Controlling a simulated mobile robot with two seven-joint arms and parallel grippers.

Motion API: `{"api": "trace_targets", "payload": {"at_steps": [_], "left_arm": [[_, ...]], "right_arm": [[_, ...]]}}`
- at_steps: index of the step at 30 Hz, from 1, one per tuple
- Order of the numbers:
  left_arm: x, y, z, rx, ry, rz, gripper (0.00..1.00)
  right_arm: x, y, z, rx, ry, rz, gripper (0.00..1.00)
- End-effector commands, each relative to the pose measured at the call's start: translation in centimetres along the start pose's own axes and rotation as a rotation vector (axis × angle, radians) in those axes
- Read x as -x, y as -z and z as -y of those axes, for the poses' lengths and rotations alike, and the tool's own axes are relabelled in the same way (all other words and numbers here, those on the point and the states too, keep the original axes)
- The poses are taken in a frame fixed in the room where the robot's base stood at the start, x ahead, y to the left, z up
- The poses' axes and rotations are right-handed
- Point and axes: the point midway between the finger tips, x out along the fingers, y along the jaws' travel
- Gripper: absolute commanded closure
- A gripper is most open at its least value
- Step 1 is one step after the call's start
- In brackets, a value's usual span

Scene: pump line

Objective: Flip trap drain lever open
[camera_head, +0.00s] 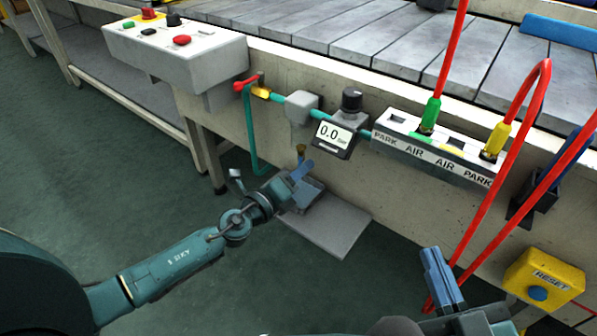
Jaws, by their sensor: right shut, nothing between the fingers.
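A grey box-shaped trap (301,106) sits in the teal air pipe below the conveyor edge. A small brass-coloured piece (301,149) shows below it, right at the fingertips of my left gripper (303,165). It may be the drain lever, but it is small and partly hidden by the gripper. I cannot tell whether the gripper touches it, or whether the fingers are open or shut. My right gripper (437,277) is shut and empty at the lower right, away from the trap.
A red-handled valve (248,83) is left of the trap. A gauge (333,134) reading 0.0 and a PARK/AIR manifold (437,149) with red hoses (487,190) are to the right. A yellow RESET box (545,278) is lower right. A grey plate (335,235) lies below.

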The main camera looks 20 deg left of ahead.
Motion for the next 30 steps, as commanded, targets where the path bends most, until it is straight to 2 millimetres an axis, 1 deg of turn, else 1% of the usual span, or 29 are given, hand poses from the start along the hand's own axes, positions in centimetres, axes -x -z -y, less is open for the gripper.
{"api": "trace_targets", "payload": {"at_steps": [1,12,14,17,22,27,30], "left_arm": [[0.0,0.0,0.0,0.0,0.0,0.0,0.66],[0.0,0.0,0.0,0.0,0.0,0.001,0.96],[0.0,0.0,0.0,-0.001,0.0,0.001,1.0],[0.0,0.0,0.1,0.0,-0.003,0.005,1.0],[-0.4,0.1,0.8,0.006,-0.053,0.083,1.0],[-0.8,0.6,0.8,0.002,-0.116,0.178,1.0],[-0.9,0.7,0.7,-0.002,-0.136,0.204,1.0]], "right_arm": [[0.0,0.0,0.0,0.0,0.0,0.0,1.0],[0.0,-0.1,0.0,-0.001,-0.001,0.003,1.0],[0.1,-0.1,0.0,-0.002,-0.001,0.003,1.0],[0.0,0.1,0.0,-0.001,-0.001,0.003,1.0],[-0.2,1.6,-0.3,0.037,-0.003,0.006,1.0],[0.4,0.2,-0.5,0.074,-0.01,0.045,1.0],[0.6,-0.2,-0.4,0.078,-0.01,0.055,1.0]]}}
